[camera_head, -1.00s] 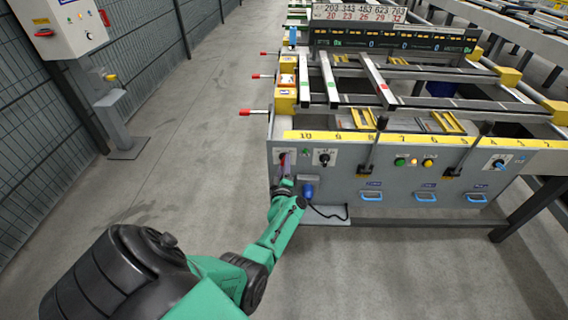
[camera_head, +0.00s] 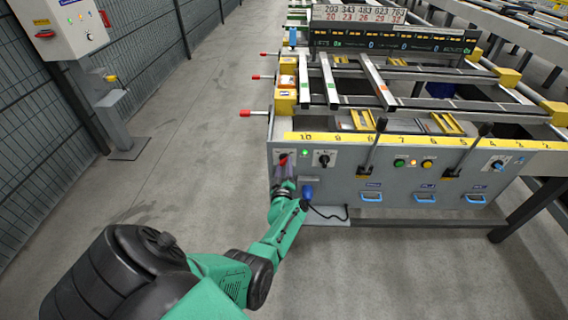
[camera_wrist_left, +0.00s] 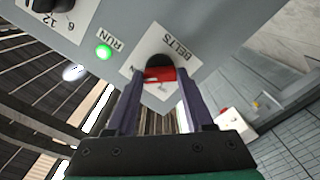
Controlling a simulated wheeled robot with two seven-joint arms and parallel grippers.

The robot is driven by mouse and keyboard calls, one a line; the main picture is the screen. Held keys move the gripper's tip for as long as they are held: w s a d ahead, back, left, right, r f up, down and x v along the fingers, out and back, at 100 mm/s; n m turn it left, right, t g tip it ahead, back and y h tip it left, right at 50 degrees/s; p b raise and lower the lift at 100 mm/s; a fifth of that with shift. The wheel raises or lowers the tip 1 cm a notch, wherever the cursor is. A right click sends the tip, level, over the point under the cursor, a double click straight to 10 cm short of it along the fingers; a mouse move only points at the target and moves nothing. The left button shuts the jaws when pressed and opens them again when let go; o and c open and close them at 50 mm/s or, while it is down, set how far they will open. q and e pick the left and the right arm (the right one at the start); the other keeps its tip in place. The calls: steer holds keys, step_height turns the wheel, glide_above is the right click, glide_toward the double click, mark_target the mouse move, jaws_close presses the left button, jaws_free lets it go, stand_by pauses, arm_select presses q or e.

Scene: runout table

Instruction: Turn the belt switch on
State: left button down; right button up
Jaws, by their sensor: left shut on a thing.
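The belt switch (camera_head: 283,158) is a red and black rotary knob on the upper left of the grey front panel. In the left wrist view the knob (camera_wrist_left: 159,74) sits on a white plate marked BELTS, with its red bar lying roughly across the picture. My left gripper (camera_wrist_left: 158,86) has its two purple fingers on either side of the knob and is shut on it. In the head view my left gripper (camera_head: 285,172) is at the panel, just below the red of the knob. A green RUN light (camera_wrist_left: 103,52) beside the plate is lit. My right gripper is not in view.
A black selector knob (camera_head: 324,159) is just right of the switch. A blue plug (camera_head: 308,191) with a black cable is close to my wrist. Black levers (camera_head: 372,146) stick out farther right. The floor (camera_head: 190,150) left of the table is clear.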

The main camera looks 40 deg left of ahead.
arm_select(q)
steer(key=shift+f, duration=0.1)
steer(key=shift+c, duration=1.4)
jaws_free()
steer(key=shift+s+d, duration=0.15)
steer(key=shift+s, duration=0.05)
steer(key=p+v, duration=0.7)
steer(key=v, duration=0.7)
steer(key=shift+d, duration=0.1)
